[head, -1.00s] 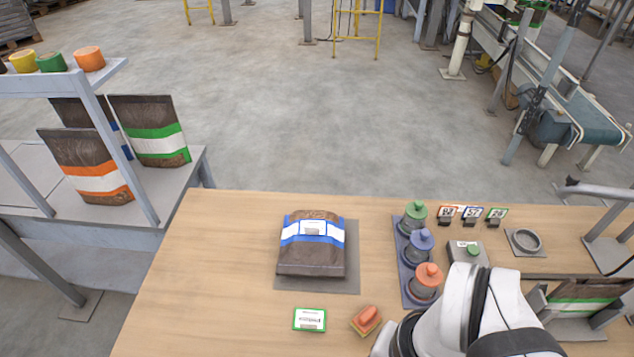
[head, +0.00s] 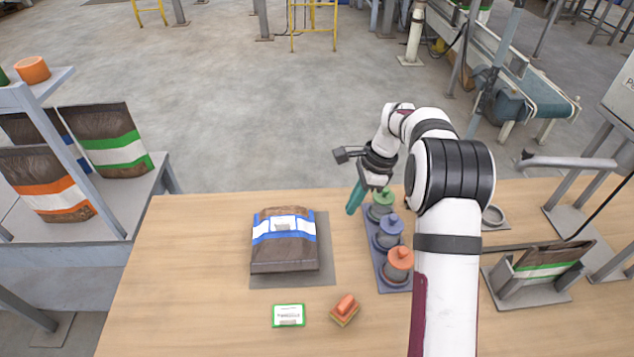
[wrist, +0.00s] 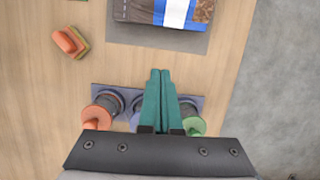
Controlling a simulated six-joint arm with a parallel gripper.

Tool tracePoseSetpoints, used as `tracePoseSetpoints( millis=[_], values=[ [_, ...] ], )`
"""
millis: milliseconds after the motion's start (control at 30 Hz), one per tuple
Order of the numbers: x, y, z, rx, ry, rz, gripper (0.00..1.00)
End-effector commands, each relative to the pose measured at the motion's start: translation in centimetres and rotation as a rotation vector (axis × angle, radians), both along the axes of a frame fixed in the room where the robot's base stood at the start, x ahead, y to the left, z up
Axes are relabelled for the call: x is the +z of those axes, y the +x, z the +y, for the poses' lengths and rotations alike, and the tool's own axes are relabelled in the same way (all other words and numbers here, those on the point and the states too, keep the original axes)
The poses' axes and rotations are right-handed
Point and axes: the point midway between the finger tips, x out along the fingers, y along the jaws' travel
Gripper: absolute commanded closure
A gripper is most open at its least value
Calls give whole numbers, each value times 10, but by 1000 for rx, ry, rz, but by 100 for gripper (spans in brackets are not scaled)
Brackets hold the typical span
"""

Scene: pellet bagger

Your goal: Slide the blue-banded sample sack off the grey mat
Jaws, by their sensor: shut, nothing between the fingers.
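The blue-banded sample sack (head: 284,255) is brown with a white and blue band and lies flat on the grey mat (head: 325,270). Mat shows along its right side and front edge. In the wrist view the sack (wrist: 165,12) is at the top, partly cut off, with the mat (wrist: 160,40) below it. My gripper (head: 353,208) has teal fingers and is to the right of the mat, above the far end of the jar tray. In the wrist view my gripper (wrist: 160,75) is shut and empty, its fingertips apart from the sack.
A blue-grey tray (head: 372,262) holds jars with green, blue and orange lids, close to my gripper. A green-edged card (head: 288,315) and an orange-handled brush (head: 345,310) lie in front of the mat. Table left of the sack is clear.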

Motion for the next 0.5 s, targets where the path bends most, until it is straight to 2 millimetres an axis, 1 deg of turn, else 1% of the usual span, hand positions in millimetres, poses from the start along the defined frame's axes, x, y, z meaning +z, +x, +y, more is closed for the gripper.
tracePoseSetpoints(
  millis=[33,100,167,267,500],
  values=[
    [-9,6,-2,-23,3,6,100],
    [-16,9,-3,-41,5,10,100],
    [-22,10,-1,-43,6,11,100],
    [-38,9,5,-40,6,13,100],
    [-89,8,20,-38,5,13,100]
  ],
)
